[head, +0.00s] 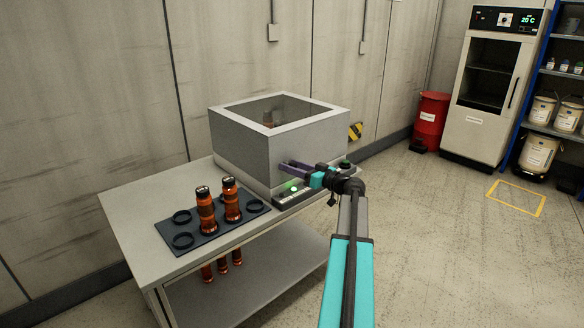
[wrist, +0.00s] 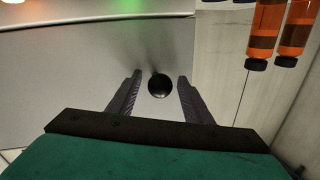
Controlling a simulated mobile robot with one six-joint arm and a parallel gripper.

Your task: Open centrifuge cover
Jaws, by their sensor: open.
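The centrifuge (head: 240,150) is a grey box on the table, and its cover (head: 325,105) lies flat on top with a dark see-through window. A front panel with a green light (head: 293,187) runs along its lower front. My gripper (head: 292,166) is open in front of the box's front face, above the panel. In the wrist view my gripper (wrist: 159,80) has a finger on each side of a round black knob (wrist: 160,86) against a grey surface. The fingers look apart from the knob. Whether the knob belongs to the cover is not clear.
The table (head: 140,205) carries a dark rack (head: 175,222) with two orange bottles (head: 206,212) left of my arm. A red drum (head: 430,120) and a cabinet (head: 488,100) stand far right. The floor between is clear.

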